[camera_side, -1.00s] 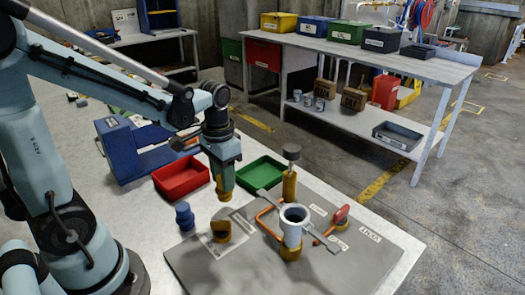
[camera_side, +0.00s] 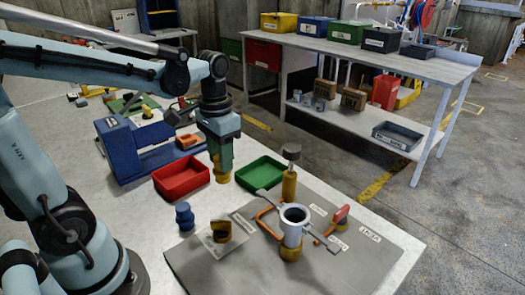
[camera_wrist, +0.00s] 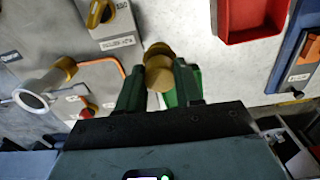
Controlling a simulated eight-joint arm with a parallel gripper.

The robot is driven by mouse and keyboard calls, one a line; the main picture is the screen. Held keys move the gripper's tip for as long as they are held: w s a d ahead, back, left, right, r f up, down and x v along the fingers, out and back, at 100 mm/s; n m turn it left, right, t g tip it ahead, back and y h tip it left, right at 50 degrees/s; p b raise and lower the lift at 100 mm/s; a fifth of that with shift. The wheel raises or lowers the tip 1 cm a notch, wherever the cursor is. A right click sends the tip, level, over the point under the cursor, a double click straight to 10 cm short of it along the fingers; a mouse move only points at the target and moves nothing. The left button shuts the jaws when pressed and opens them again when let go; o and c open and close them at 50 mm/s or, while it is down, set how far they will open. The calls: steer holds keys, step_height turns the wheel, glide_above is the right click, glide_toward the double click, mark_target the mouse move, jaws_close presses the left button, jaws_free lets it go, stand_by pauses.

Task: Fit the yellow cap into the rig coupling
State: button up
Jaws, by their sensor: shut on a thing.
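My gripper (camera_side: 220,165) is shut on the yellow cap (camera_side: 219,177) and holds it above the table, between the red and green trays in the side view. In the wrist view, the cap (camera_wrist: 158,68) shows between the green fingers of my gripper (camera_wrist: 160,88). The rig coupling (camera_side: 292,232) is a pale grey upright tube with an open, dark mouth and a yellow foot, on the grey board. It lies right of and nearer the camera than my gripper. In the wrist view, the coupling (camera_wrist: 32,97) is at the left, apart from the cap.
A red tray (camera_side: 181,180) and a green tray (camera_side: 262,174) stand near the gripper. A grey-topped yellow post (camera_side: 290,180), orange pipe (camera_side: 265,222) and red-handled valve (camera_side: 338,217) surround the coupling. A yellow-and-black part (camera_side: 221,231) and blue knob (camera_side: 184,216) stand nearby.

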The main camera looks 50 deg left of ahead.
step_height(320, 180, up, 17)
steer(key=w+d+m, duration=0.1)
steer(key=d+m, duration=0.5)
steer(key=d, duration=1.5)
steer(key=shift+w+a+f, duration=0.1)
steer(key=shift+w+f, duration=0.05)
steer(key=shift+f, duration=1.25)
steer(key=shift+w+a+f, duration=0.1)
steer(key=shift+f, duration=1.25)
steer(key=shift+f, duration=2.85)
steer(key=shift+f, duration=1.75)
steer(key=shift+c, duration=0.5)
